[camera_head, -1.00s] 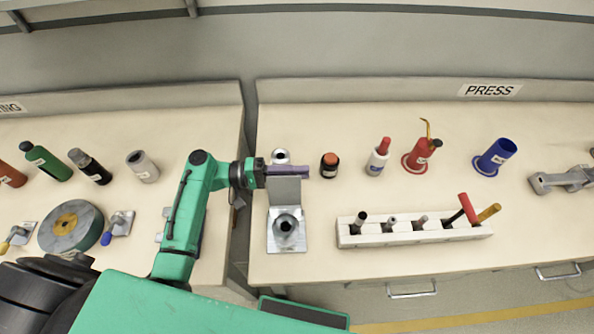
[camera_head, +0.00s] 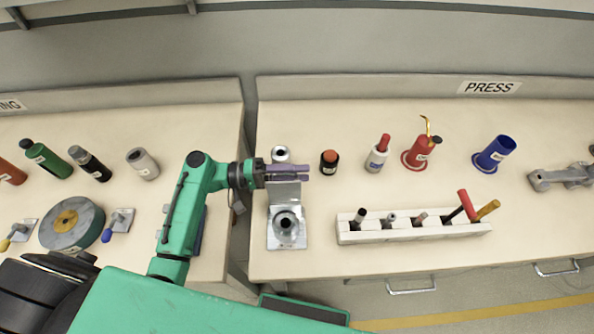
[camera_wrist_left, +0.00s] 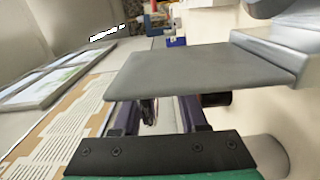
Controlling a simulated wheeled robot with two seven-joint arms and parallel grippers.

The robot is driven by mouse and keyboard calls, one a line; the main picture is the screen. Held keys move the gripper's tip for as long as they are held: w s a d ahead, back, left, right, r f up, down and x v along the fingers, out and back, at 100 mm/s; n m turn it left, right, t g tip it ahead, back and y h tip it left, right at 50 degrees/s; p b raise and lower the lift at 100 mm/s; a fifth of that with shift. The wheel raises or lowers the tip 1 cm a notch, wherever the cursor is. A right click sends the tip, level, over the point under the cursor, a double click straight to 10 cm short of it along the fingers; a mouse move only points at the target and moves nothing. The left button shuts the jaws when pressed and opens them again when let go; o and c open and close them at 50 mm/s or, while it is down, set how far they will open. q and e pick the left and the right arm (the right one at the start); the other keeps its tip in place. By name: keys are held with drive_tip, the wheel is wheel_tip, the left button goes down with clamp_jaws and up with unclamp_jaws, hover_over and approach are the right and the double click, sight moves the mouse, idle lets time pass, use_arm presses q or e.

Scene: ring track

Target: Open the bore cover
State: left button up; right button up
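The bore cover is a flat grey plate (camera_head: 285,193) at the back of a metal bore fixture (camera_head: 272,240). It stands raised behind the round bore (camera_head: 287,227), whose mouth shows uncovered. My left gripper (camera_head: 288,172) is at the cover's upper edge, with its purple fingers pointing right. In the left wrist view the cover (camera_wrist_left: 190,75) lies across the picture, just beyond the finger tips (camera_wrist_left: 158,115). The fingers are apart with nothing held between them; I cannot tell whether they touch the cover. My right gripper is not in view.
A round metal part (camera_head: 280,153) is just behind the gripper. A dark bottle with an orange top (camera_head: 329,162) stands close to its right. A white rack (camera_head: 400,232) lies right of the fixture. A gap separates the two benches at left.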

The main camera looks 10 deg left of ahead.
use_arm(q)
drive_tip(key=shift+r, duration=0.1)
drive_tip(key=b+v, duration=0.4)
drive_tip(key=v, duration=1)
drive_tip(key=shift+a, duration=0.3)
drive_tip(key=shift+s, duration=0.15)
